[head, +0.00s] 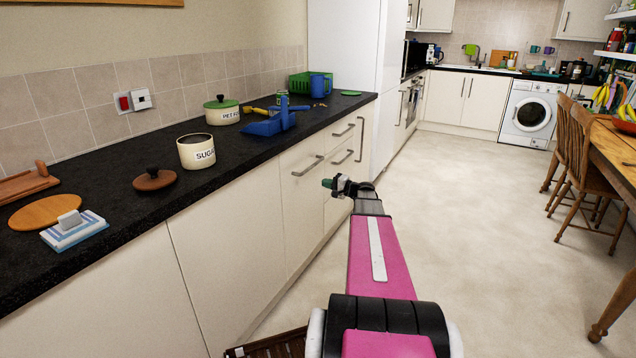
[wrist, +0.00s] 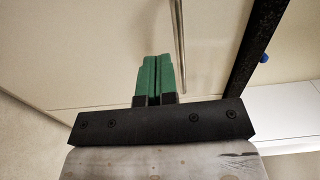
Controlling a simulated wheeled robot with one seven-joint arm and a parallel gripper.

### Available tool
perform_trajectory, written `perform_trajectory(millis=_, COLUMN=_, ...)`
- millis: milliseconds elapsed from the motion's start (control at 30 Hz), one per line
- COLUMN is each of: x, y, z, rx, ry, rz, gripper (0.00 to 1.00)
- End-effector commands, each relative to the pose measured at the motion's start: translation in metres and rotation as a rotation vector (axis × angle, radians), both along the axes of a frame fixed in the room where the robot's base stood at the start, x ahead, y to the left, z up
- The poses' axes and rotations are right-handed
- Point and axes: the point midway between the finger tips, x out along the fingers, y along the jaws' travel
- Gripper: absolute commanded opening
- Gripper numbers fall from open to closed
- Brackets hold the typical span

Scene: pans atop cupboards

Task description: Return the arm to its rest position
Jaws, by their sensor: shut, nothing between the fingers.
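My gripper (head: 327,183) is at the end of my pink arm, out in front of the cream cupboard fronts and below the dark worktop edge. In the wrist view its two green fingers (wrist: 154,78) lie together, shut, with nothing between them. The fingers point toward a cupboard front (wrist: 100,50). A cupboard handle (wrist: 179,50) runs close beside them in that view. Whether the fingers touch the front cannot be told.
Wooden chairs (head: 582,165) and a table (head: 615,150) stand at right. The floor (head: 470,210) between is clear.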

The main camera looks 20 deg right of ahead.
Motion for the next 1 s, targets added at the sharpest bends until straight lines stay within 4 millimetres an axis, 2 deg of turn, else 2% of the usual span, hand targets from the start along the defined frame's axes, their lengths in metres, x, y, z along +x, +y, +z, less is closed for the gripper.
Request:
perform_trajectory(millis=233, x=-0.008, y=-0.007, z=0.0, rx=0.0, ry=0.0, rz=0.0, gripper=0.0)
perform_trajectory(millis=367, x=-0.012, y=0.005, z=-0.003, rx=-0.019, ry=0.017, rz=0.018, gripper=0.0)
perform_trajectory(millis=467, x=-0.021, y=0.034, z=-0.013, rx=-0.072, ry=0.06, rz=0.061, gripper=0.0)
perform_trajectory(millis=667, x=-0.062, y=0.123, z=-0.049, rx=-0.282, ry=0.216, rz=0.215, gripper=0.0)
perform_trajectory(millis=800, x=-0.106, y=0.182, z=-0.078, rx=-0.475, ry=0.335, rz=0.334, gripper=0.0)
perform_trajectory(millis=900, x=-0.141, y=0.215, z=-0.096, rx=-0.628, ry=0.416, rz=0.415, gripper=0.0)
perform_trajectory(millis=1000, x=-0.179, y=0.24, z=-0.111, rx=-0.79, ry=0.488, rz=0.487, gripper=0.0)
